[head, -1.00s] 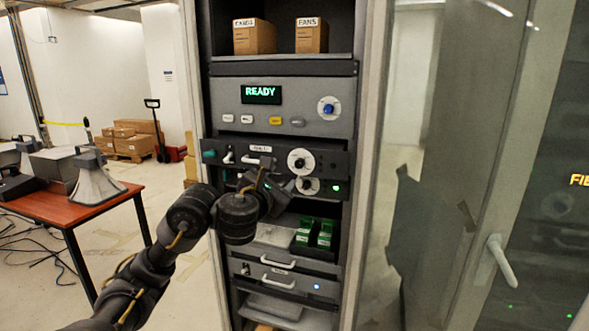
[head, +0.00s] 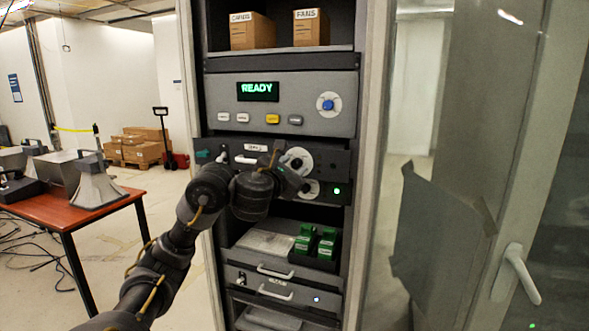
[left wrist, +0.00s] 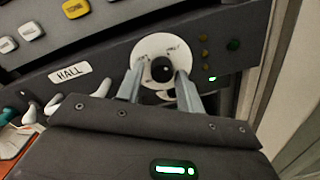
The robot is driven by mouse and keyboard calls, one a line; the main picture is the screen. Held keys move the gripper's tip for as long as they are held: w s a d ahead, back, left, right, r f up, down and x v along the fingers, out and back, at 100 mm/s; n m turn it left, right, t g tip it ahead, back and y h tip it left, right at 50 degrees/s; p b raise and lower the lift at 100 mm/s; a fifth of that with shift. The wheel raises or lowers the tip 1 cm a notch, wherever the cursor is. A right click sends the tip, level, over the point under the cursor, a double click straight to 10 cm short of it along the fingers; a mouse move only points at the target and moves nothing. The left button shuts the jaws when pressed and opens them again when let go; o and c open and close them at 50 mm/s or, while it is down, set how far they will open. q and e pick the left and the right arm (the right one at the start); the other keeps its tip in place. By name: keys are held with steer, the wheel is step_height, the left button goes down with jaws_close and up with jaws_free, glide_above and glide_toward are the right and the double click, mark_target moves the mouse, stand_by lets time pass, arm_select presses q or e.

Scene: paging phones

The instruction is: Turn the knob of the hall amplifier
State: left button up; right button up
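The hall amplifier (head: 228,152) is a dark panel in the rack, with a label reading HALL (left wrist: 70,73) in the left wrist view. Its black knob (left wrist: 162,69) sits on a white round dial (left wrist: 148,45). The same upper dial (head: 299,156) shows in the head view, partly hidden by my gripper. My left gripper (left wrist: 160,73) is open, with one finger on each side of the knob and visible gaps between them. It also shows in the head view (head: 296,176). A second white dial sits below, mostly covered by the gripper. My right gripper is in neither view.
Above is a grey unit (head: 221,92) reading READY, with several buttons and a blue knob (head: 328,104). Below is an open drawer with green items (head: 306,240). A glass door (head: 455,120) stands at right.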

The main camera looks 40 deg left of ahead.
arm_select(q)
steer(key=shift+w, duration=0.1)
steer(key=c, duration=0.7)
